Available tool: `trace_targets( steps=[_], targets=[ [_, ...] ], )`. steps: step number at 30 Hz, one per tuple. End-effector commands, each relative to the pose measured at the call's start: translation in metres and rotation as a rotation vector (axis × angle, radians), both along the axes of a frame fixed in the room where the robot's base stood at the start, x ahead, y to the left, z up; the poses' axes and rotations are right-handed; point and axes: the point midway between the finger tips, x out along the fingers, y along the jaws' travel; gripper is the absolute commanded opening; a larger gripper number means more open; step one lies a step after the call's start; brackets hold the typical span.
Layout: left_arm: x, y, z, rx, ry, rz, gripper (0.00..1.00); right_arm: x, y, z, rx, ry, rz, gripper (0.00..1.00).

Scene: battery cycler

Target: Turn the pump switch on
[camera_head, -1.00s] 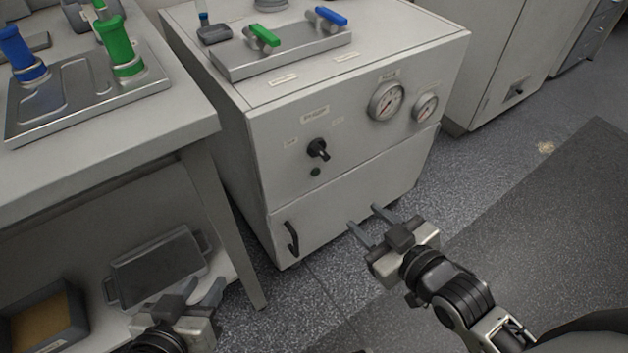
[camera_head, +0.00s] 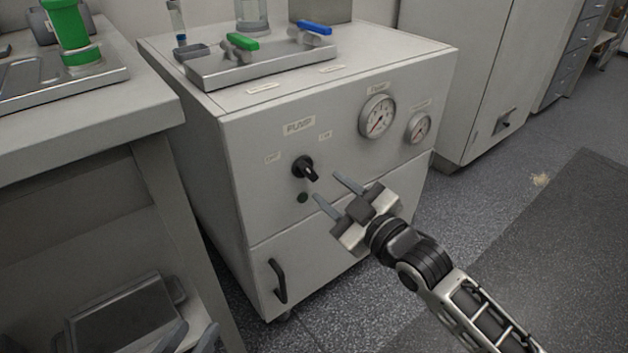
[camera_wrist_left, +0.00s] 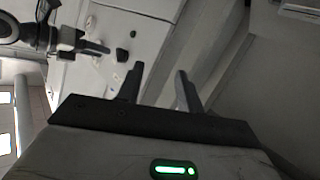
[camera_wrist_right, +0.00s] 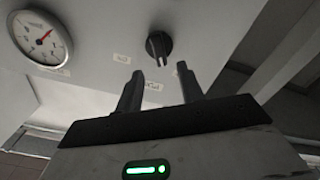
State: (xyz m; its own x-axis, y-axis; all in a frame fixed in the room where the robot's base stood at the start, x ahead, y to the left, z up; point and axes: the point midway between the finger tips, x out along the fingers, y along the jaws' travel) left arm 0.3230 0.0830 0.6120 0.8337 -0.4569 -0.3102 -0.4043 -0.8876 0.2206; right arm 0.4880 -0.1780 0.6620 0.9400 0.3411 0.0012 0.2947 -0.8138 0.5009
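The pump switch (camera_head: 305,168) is a black rotary knob on the front panel of the grey pump cabinet (camera_head: 345,185). It sits below the PUMP label, between two small labels, and its pointer slants toward the lower right. A dark green lamp (camera_head: 303,197) is below it. My right gripper (camera_head: 334,187) is open and empty, in front of the panel, just right of and below the knob. In the right wrist view the knob (camera_wrist_right: 158,45) is ahead, beyond the open fingertips. My left gripper (camera_wrist_left: 159,80) is open and empty; only its fingertips (camera_head: 190,338) show at the head view's bottom edge.
Two gauges (camera_head: 378,117) are right of the switch. A black door handle (camera_head: 277,281) is on the cabinet's lower door. A tray (camera_head: 262,66) with green and blue valves is on top. A bench (camera_head: 150,110) stands left.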

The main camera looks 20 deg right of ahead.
Motion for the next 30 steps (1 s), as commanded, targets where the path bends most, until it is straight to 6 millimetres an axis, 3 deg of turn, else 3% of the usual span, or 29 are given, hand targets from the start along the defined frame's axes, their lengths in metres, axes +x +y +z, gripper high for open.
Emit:
trace_targets(
  steps=[3, 9, 22, 26, 30],
  targets=[
    [0.000, -0.002, 0.000, -0.028, -0.012, -0.001, 0.36, 0.024, 0.009, -0.001, 0.003, -0.004, 0.000, 0.38],
    [0.001, -0.004, -0.001, -0.063, -0.010, -0.003, 0.36, 0.049, 0.018, -0.001, 0.001, 0.000, 0.001, 0.38],
    [0.004, -0.005, 0.010, -0.089, -0.033, -0.003, 0.36, 0.057, 0.021, 0.000, 0.000, 0.002, 0.000, 0.38],
    [0.004, -0.005, 0.010, -0.088, -0.032, -0.002, 0.36, 0.056, 0.021, 0.000, 0.000, 0.002, 0.000, 0.02],
    [0.004, -0.005, 0.009, -0.086, -0.029, -0.002, 0.36, 0.056, 0.021, 0.000, 0.000, 0.002, 0.000, 0.00]
  ],
)
